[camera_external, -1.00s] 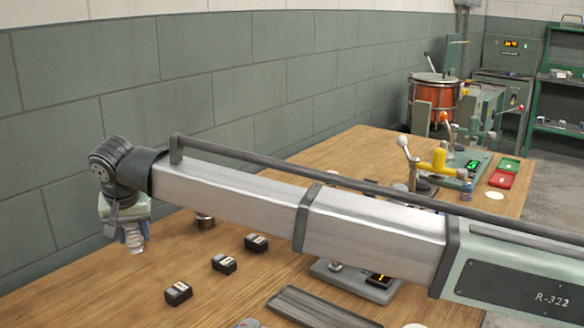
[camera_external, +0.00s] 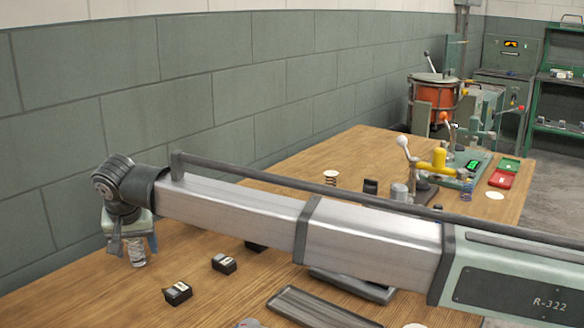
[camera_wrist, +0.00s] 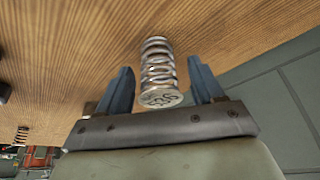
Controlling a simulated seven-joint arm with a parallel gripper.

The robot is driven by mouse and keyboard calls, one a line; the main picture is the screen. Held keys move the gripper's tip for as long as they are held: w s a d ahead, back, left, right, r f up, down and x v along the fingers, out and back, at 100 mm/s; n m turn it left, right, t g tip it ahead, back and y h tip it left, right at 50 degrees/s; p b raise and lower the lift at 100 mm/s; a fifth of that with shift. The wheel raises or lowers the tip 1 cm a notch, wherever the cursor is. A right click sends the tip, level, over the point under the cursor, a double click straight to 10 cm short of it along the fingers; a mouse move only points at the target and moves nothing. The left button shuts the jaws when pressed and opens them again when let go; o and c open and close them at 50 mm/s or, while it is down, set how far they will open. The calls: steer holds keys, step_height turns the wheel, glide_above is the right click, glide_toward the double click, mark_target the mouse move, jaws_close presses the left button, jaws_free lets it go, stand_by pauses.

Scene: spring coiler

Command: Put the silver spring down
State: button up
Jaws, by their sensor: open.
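The silver spring (camera_wrist: 158,66) shows in the wrist view with its flat, marked end toward the camera and its coils running away toward the wood. My gripper (camera_wrist: 164,84) is open, with one blue-grey finger on each side of the spring and a visible gap at both sides. In the external view the spring (camera_external: 138,257) appears upright at the left part of the wooden table, just below my gripper (camera_external: 133,246). It looks to be on the table or very close to it.
Black blocks (camera_external: 178,293) and (camera_external: 223,263) lie right of the spring. A dark grooved tray (camera_external: 310,306) is at the front. A copper-coloured spring (camera_external: 330,178) stands farther back. The wall (camera_external: 60,130) runs behind the table's left side.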

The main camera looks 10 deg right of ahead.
steer(key=v, duration=1.2)
steer(key=shift+r, duration=0.15)
stand_by(0.4)
